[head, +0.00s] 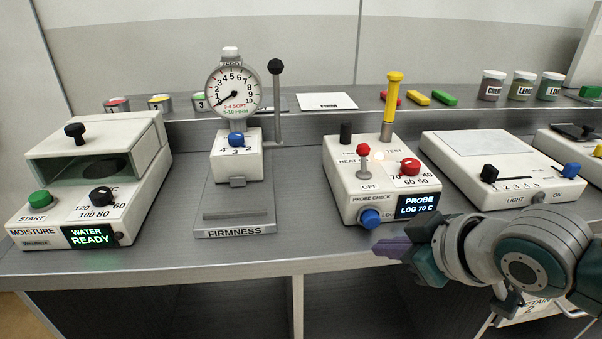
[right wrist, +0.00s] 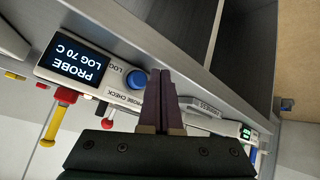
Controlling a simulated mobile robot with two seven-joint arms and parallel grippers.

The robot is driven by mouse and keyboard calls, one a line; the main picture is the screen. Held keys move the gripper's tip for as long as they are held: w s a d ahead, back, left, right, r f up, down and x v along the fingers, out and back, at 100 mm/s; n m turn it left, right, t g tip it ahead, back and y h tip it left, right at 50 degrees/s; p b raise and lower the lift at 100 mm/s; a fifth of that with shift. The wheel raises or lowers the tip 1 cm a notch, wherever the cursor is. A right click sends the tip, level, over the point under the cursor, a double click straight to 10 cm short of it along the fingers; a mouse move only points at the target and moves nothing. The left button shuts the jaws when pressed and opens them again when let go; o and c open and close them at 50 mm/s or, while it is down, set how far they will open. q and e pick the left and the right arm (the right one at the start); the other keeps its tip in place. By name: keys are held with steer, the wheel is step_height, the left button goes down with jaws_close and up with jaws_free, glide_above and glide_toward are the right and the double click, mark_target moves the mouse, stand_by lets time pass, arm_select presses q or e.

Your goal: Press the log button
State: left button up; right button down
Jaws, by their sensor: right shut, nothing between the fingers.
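The log button is a round blue button (head: 370,218) on the front of the white probe check box (head: 345,200), beside the letters LOG. It also shows in the right wrist view (right wrist: 136,79), just left of my fingertips. The box's screen (head: 417,206) reads PROBE LOG 70 C. My right gripper (head: 388,249) is shut and empty, with its purple fingers just in front of and below the button, to its right in the head view. A small gap seems to separate them, but contact is hard to judge. My left gripper is not in view.
A yellow-handled probe (head: 390,105) stands in the box, near a red lever (head: 363,152) and a red knob (head: 410,167). The firmness gauge (head: 233,90) and moisture box (head: 90,175) stand left. A light box (head: 500,165) stands right. The counter edge runs below.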

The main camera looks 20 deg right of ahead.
steer(key=s, duration=0.1)
steer(key=s+p, duration=0.1)
steer(key=shift+s+a, duration=0.3)
stand_by(0.6)
steer(key=s+a+r+m+g+p, duration=0.25)
steer(key=s+r, duration=0.35)
steer(key=s, duration=0.4)
steer(key=s+a+r+m+g+p, duration=0.1)
steer(key=s+a+r+g+p, duration=0.25)
steer(key=s, duration=0.55)
step_height(320, 180, up, 39)
steer(key=p, duration=3.5)
steer(key=shift+f+n+h+p, duration=0.15)
steer(key=shift+n+h+p, duration=0.15)
steer(key=shift+n, duration=0.05)
steer(key=shift+d, duration=0.1)
